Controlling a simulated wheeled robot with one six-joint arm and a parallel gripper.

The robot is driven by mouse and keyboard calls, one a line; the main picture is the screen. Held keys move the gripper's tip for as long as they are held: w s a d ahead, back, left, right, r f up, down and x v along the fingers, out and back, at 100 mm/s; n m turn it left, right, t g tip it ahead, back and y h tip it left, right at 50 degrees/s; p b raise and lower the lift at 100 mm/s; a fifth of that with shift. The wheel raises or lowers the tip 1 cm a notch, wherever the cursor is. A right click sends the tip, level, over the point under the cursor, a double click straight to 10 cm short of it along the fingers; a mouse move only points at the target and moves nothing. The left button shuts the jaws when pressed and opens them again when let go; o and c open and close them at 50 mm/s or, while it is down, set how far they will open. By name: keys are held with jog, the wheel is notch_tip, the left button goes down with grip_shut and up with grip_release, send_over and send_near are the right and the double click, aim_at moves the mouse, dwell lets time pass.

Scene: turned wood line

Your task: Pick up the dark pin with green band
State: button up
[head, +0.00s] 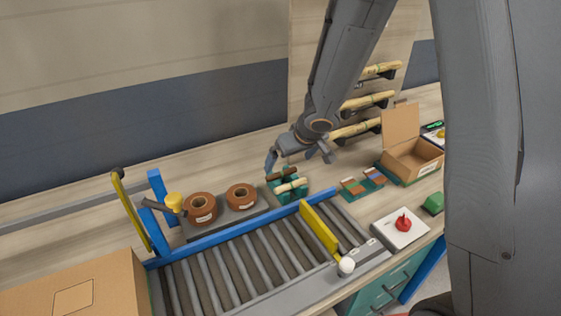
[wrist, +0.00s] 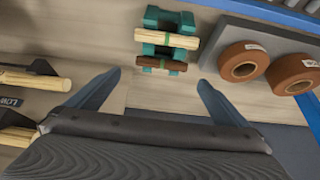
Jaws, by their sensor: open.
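The dark pin with green band (wrist: 162,63) lies across a green cradle (wrist: 152,20) in the wrist view, beside a pale pin (wrist: 167,38) that also has a green band. In the head view the dark pin (head: 281,173) rests on the same cradle (head: 304,192), with the pale pin (head: 291,186) in front of it. My gripper (wrist: 158,82) is open and empty. Its two fingers are spread on either side of the dark pin in the wrist picture; the height between them and the pin is hard to tell.
Two brown rolls (wrist: 242,62) sit on a grey slab next to the cradle. A roller conveyor (head: 245,260) with a yellow bar (head: 319,228) runs in front. Wall-side racks hold pale turned pieces (head: 367,101). An open cardboard box (head: 413,159) stands to the right.

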aim_at(283, 174)
jog(key=shift+b+x, duration=2.4)
jog(key=shift+x, duration=1.5)
jog(key=shift+s+a, duration=0.1)
jog(key=c, duration=0.9)
